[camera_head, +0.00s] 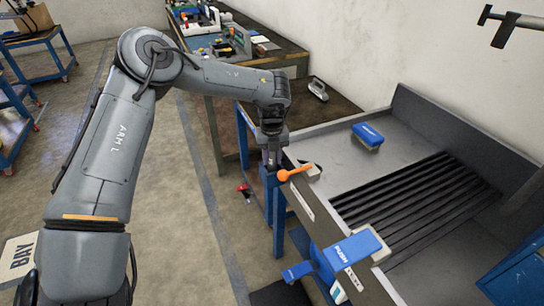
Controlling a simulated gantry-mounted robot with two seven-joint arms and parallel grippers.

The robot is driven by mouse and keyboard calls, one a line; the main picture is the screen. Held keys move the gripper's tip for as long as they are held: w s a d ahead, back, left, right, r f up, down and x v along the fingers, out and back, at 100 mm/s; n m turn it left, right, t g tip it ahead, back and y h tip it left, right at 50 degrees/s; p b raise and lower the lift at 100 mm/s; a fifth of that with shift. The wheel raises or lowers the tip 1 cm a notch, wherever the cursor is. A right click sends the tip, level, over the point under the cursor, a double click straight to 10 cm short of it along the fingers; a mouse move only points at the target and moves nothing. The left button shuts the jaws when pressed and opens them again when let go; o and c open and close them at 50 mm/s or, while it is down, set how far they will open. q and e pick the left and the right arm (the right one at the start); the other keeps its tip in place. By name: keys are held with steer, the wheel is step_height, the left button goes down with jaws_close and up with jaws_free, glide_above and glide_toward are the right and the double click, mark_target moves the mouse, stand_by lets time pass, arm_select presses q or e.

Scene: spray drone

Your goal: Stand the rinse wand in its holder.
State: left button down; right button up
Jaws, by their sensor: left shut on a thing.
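My left gripper (272,163) points down at the left rim of the grey sink bench. It is shut, with its fingertips right by an orange piece with a rounded end (284,175), which I take to be the rinse wand. The orange piece lies tilted, reaching right toward a small grey block (307,173) on the rim. The exact grip is too small to see. I cannot tell for sure whether that block is the holder, or whether the orange piece touches it. My right gripper is not in view.
The sink bench (412,116) has a dark slatted rack (420,205) and a blue brush-like block (367,136). A blue PUSH pad (352,248) is at its front edge. A grey fitting (506,28) juts from the wall. A cluttered workbench (283,52) stands behind.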

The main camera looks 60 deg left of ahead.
arm_select(q)
steer(key=c, duration=0.9)
jaws_free()
steer(key=shift+o, duration=0.9)
steer(key=shift+s, duration=0.2)
steer(key=shift+w, duration=0.1)
